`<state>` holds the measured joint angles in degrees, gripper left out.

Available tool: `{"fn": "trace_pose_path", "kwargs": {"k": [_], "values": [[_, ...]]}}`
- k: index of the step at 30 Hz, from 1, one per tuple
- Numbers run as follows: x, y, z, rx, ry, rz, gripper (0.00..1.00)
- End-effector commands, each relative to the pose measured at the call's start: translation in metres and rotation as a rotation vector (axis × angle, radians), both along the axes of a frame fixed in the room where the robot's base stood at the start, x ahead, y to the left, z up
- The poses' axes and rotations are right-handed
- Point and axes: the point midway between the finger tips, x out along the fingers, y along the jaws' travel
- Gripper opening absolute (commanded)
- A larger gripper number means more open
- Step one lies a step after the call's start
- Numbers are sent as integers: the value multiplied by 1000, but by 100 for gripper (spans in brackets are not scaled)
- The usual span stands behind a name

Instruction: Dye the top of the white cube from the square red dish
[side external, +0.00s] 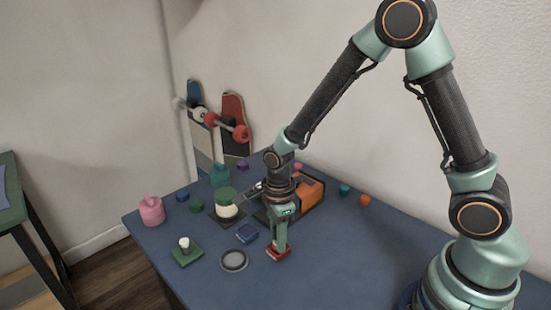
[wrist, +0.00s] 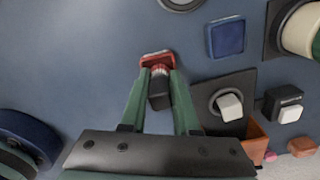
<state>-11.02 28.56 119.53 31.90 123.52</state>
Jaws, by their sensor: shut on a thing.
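The square red dish (side external: 279,254) sits on the blue table below my gripper, and it also shows in the wrist view (wrist: 152,56). My gripper (wrist: 158,82) points down over it, its green fingers shut on a small tool with a black block-like handle (wrist: 160,94) and a pale, reddish end. That end is at the dish; I cannot tell how deep it sits. The white cube (wrist: 230,107) lies on a dark plate (wrist: 238,83) with a grey ring, to the right of my gripper in the wrist view. Its top looks white. In the side view I cannot make it out clearly.
A blue square dish (side external: 247,233) and a grey round dish (side external: 234,261) lie near the red one. A cream-and-green jar (side external: 227,206) and an orange-and-black box (side external: 306,190) stand behind. A black-and-white block (wrist: 288,107) sits beside the cube. The table's front right is clear.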

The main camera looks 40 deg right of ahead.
Motion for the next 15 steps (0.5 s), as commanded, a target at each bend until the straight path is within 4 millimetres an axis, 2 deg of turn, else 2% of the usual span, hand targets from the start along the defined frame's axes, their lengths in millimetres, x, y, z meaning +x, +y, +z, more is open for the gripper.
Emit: {"fn": "trace_pose_path", "kwargs": {"k": [10,15], "values": [[0,0,-2,0,0,0,0],[0,0,7,0,-2,0,0]]}}
